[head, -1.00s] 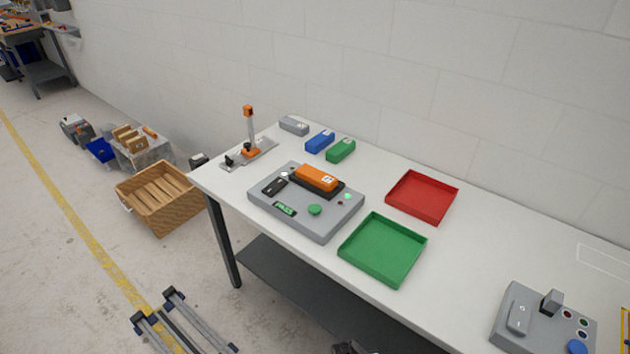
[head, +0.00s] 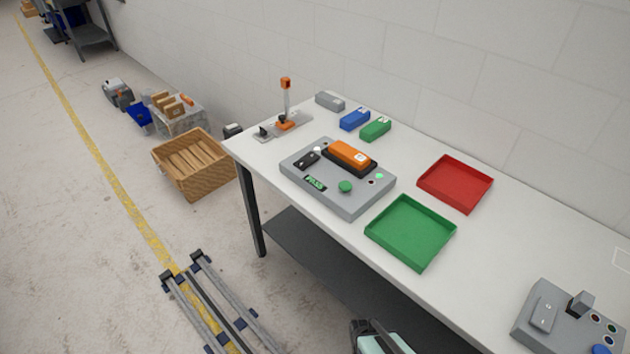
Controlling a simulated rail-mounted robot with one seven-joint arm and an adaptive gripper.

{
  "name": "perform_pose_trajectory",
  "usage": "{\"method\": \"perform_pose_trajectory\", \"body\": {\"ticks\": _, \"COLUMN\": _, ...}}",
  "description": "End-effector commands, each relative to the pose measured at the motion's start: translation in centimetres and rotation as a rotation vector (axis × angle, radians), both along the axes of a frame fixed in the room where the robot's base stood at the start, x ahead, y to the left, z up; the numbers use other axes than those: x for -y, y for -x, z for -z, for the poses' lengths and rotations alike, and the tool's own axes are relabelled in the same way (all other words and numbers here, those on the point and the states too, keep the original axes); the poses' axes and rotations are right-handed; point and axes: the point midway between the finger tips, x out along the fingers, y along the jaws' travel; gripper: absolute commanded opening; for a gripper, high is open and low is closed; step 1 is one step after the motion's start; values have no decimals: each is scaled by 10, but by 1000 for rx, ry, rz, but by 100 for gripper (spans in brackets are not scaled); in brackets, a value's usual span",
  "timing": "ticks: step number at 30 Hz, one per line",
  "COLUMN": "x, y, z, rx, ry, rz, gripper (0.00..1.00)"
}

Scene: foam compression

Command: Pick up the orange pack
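The orange pack (head: 351,153) is a small orange block with a white label on its top. It rests in a black cradle (head: 364,170) on top of the grey test device (head: 343,201), on the left part of the table. Nothing is touching the pack from above. A dark and pale-green part, which looks like part of my arm, shows at the bottom edge of the head view, well apart from the pack. I cannot make out any gripper fingers there.
The device has a green "PASS" display (head: 315,184). Grey (head: 329,101), blue (head: 354,119) and green (head: 375,129) packs lie behind it. A green tray (head: 411,264) and a red tray (head: 455,206) are to the right. An upright orange-topped fixture (head: 286,105) stands back left.

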Motion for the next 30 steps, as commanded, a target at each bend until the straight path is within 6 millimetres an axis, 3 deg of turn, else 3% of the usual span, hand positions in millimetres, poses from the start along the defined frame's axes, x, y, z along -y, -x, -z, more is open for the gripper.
{"method": "perform_pose_trajectory", "body": {"ticks": 9, "x": 0, "y": 0, "z": 0, "rx": 0, "ry": 0, "rz": 0, "gripper": 0}}
{"method": "perform_pose_trajectory", "body": {"ticks": 15, "x": 0, "y": 0, "z": 0, "rx": 0, "ry": 0, "rz": 0, "gripper": 71}}
{"method": "perform_pose_trajectory", "body": {"ticks": 17, "x": 0, "y": 0, "z": 0, "rx": 0, "ry": 0, "rz": 0, "gripper": 90}}
{"method": "perform_pose_trajectory", "body": {"ticks": 30, "x": 0, "y": 0, "z": 0, "rx": 0, "ry": 0, "rz": 0, "gripper": 90}}
